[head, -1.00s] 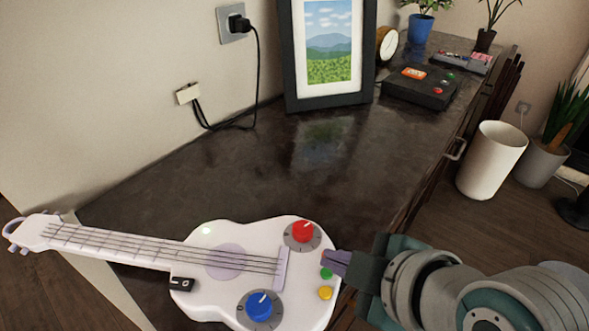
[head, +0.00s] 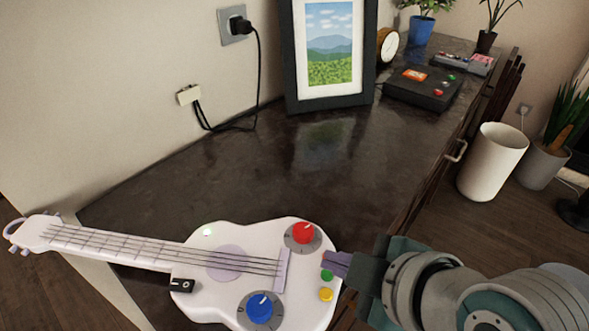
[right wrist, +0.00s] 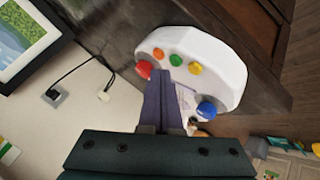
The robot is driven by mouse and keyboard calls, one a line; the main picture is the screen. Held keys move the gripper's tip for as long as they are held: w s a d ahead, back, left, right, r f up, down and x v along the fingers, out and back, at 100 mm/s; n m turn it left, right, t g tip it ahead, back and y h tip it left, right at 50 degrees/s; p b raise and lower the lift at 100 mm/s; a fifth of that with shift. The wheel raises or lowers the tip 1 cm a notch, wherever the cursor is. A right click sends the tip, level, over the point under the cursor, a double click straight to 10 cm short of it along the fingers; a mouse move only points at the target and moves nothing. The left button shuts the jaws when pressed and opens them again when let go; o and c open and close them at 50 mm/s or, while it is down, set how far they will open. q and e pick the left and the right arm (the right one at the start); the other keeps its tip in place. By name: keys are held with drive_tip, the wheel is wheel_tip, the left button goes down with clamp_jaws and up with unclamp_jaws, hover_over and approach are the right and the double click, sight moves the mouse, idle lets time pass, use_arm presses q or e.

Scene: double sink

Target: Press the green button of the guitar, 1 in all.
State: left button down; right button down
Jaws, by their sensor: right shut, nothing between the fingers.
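The white toy guitar (head: 215,290) lies on the dark cabinet top, its neck pointing left. Its green button (head: 327,277) is a small dome near the right edge, above the yellow button (head: 326,294). My right gripper (head: 328,260) is shut and empty, its purple fingertips just above the green button in the picture. In the right wrist view the fingertips (right wrist: 162,74) lie close to the green button (right wrist: 176,60), between the red knob (right wrist: 144,69) and the yellow button (right wrist: 195,68). Whether they touch it I cannot tell. My left gripper is out of view.
A red knob (head: 302,233) and a blue knob (head: 259,308) sit on the guitar. An orange button (right wrist: 159,53) shows in the right wrist view. A framed picture (head: 289,70) and a black box (head: 415,92) stand behind. The cabinet's middle is clear.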

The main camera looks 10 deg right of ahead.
drive_tip(key=shift+f, duration=0.15)
drive_tip(key=shift+f, duration=0.3)
drive_tip(key=shift+f+b, duration=0.45)
idle(0.6)
drive_tip(key=shift+r, duration=0.1)
idle(0.3)
drive_tip(key=shift+r+p, duration=0.8)
drive_tip(key=shift+p, duration=0.35)
drive_tip(key=shift+r, duration=0.1)
